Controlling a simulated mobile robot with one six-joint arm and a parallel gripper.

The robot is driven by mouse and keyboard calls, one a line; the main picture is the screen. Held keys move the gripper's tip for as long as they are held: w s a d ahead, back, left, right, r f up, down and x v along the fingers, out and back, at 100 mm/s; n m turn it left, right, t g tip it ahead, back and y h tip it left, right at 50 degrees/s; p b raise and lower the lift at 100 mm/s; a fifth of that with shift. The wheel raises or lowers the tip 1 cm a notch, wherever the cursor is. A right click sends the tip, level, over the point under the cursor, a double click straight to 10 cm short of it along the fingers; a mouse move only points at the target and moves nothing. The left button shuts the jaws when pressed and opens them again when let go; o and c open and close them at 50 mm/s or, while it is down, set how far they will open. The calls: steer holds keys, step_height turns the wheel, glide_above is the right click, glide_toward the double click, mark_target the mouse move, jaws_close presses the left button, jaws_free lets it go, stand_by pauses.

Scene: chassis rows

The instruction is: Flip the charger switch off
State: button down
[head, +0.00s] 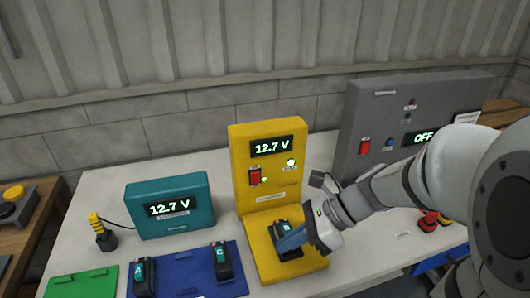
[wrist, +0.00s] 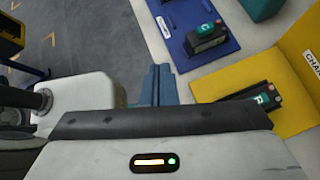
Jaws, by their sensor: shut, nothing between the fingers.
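The yellow charger (head: 240,150) stands upright on the table, and its display reads 12.7 V. Its red switch (head: 254,176) is on the front panel under the display, with a small light beside it. Whether the switch is up or down is too small to tell. A lamp (head: 291,162) at the panel's right glows. A battery (head: 283,227) sits on the charger's base; it also shows in the wrist view (wrist: 262,101). My gripper (head: 281,247) is in front of the panel, below and right of the switch, overlapping the battery in the head view. Its blue fingers (wrist: 158,78) are together and empty.
A teal meter (head: 145,218) reading 12.7 V stands left of the charger. A blue mat (head: 190,275) holds two batteries, beside a green mat (head: 85,284). A grey cabinet (head: 375,115) with its own red switch and an OFF display stands at right.

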steer(key=w+d+f+m+t+y+b, duration=0.2)
steer(key=w+m+t, duration=0.3)
steer(key=m, duration=0.6)
steer(key=w+d+f+m+t+y+b, duration=0.3)
steer(key=w+f+m+t+y+b, duration=0.1)
steer(key=w+m, duration=0.6)
steer(key=shift+d+f+m+t+y, duration=0.15)
steer(key=shift+f+m+t+y, duration=0.2)
steer(key=shift+t, duration=0.25)
steer(key=shift+w+r, duration=0.1)
steer(key=shift+w, duration=0.05)
glide_toward(253, 176)
steer(key=s+a, duration=0.1)
steer(key=a, duration=0.3)
steer(key=shift+w+a+r, duration=0.1)
steer(key=shift+w+a, duration=0.2)
steer(key=shift+w, duration=0.65)
steer(key=shift+w+a+r, duration=0.1)
steer(key=shift+w+a, duration=0.15)
steer(key=shift+w, duration=0.7)
